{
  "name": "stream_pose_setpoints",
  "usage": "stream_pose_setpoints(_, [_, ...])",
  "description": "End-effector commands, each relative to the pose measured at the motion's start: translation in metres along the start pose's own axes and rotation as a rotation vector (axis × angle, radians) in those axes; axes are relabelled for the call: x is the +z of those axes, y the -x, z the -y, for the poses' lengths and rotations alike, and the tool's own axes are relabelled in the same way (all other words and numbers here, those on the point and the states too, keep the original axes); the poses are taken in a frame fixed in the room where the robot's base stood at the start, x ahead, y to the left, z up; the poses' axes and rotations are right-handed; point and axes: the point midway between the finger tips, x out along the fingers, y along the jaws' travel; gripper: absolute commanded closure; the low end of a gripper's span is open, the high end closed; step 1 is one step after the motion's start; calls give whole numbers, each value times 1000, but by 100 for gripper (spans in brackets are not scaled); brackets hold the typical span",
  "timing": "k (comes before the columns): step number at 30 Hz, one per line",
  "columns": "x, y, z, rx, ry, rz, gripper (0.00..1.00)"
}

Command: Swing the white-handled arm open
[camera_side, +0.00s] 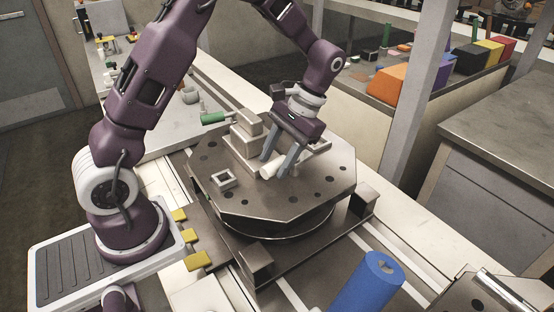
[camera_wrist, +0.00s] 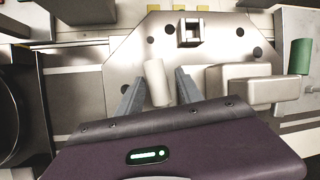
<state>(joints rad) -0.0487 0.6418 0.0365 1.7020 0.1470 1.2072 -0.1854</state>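The white handle (camera_side: 268,171) is a short pale cylinder above the octagonal metal plate (camera_side: 240,204). It also shows in the wrist view (camera_wrist: 157,84), slightly tilted. A grey bar (camera_side: 319,147) shows just behind my gripper in the side view; the handle's joint to its arm is hidden by my gripper. My gripper (camera_side: 273,166) is low over the plate, its two grey fingers apart on either side of the handle. In the wrist view my gripper (camera_wrist: 160,77) shows a clear gap between the right finger and the handle; the left finger is close to it.
A grey block fixture (camera_side: 244,142) with a green handle (camera_side: 214,118) stands beside my gripper. A small square socket (camera_side: 223,179) sits on the plate. A blue cylinder (camera_side: 368,285) stands at the front. The plate's front part is clear.

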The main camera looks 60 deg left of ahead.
Motion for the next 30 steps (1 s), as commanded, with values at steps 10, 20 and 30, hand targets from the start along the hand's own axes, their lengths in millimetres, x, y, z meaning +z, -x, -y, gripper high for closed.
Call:
stream_pose_setpoints(10, [0, 4, -2, 3, 0, 1, 51])
stream_pose_setpoints(20, [0, 64, -1, 2, 1, -1, 51])
stream_pose_setpoints(30, [1, 71, -1, 2, 0, 2, 51])
